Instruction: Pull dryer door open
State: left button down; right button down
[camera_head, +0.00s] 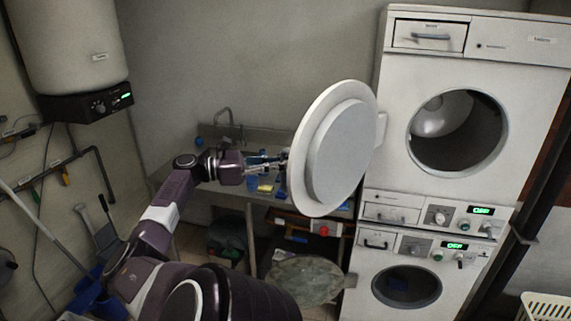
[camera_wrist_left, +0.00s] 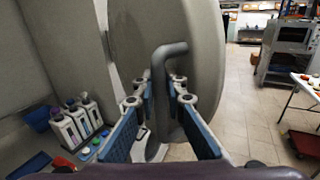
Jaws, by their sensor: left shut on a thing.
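The round white dryer door (camera_head: 333,145) stands swung out to the left of the upper dryer (camera_head: 389,150), attached at its right edge. The dryer's round opening (camera_head: 458,131) is uncovered and shows the drum inside. My left gripper (camera_head: 277,163) is at the door's far left edge. In the left wrist view, the grey bent door handle (camera_wrist_left: 160,75) runs between the blue-padded fingers of my left gripper (camera_wrist_left: 160,102), which is shut on it. The door's face (camera_wrist_left: 208,50) fills the upper middle there. My right gripper is in neither view.
A second dryer or washer (camera_head: 405,287) stands below. A sink counter (camera_head: 285,200) with bottles is behind the arm and door. Bottles (camera_wrist_left: 75,125) also show at left in the wrist view. A white basket (camera_head: 545,307) is at lower right. Open floor (camera_wrist_left: 250,110) lies beyond the door.

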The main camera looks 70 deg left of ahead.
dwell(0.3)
pick_arm(q)
jog(key=c, duration=2.3)
grip_release()
jog(key=shift+o, duration=0.2)
jog(key=shift+s, duration=0.15)
jog(key=s+a, duration=0.1)
jog(key=s, duration=1)
jog(key=shift+s+a, duration=0.15)
jog(key=shift+s, duration=0.2)
